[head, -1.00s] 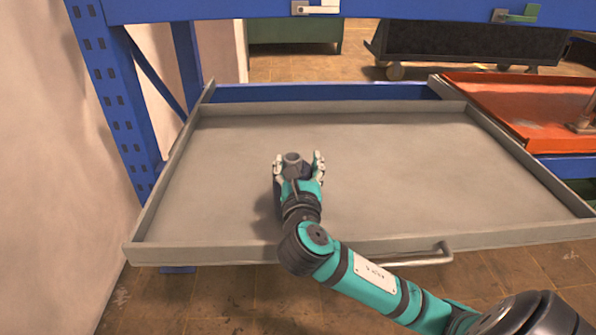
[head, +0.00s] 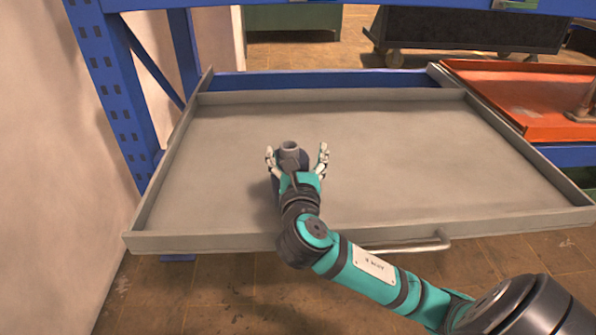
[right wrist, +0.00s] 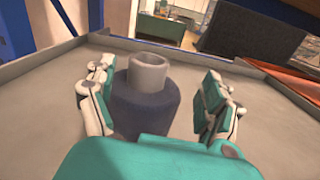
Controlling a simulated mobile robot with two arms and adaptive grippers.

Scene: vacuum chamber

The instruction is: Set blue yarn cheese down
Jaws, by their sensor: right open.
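The blue yarn cheese (right wrist: 146,105) is a dark blue cylinder with a grey tube core sticking up from its top. It stands upright on the grey tray (head: 420,150), left of the middle, and also shows in the head view (head: 289,147), partly hidden behind my gripper. My right gripper (head: 297,153) is open around it, with one finger on each side. In the right wrist view a clear gap shows between the cheese and the right finger; the left finger is close to it, and I cannot tell if it touches. My left gripper is not in view.
The tray has a low rim and a front handle (head: 425,244), and is otherwise bare. A blue rack post (head: 113,100) and a pale wall stand at left. An orange tray (head: 510,95) lies at right. A dark cart (head: 470,30) stands behind.

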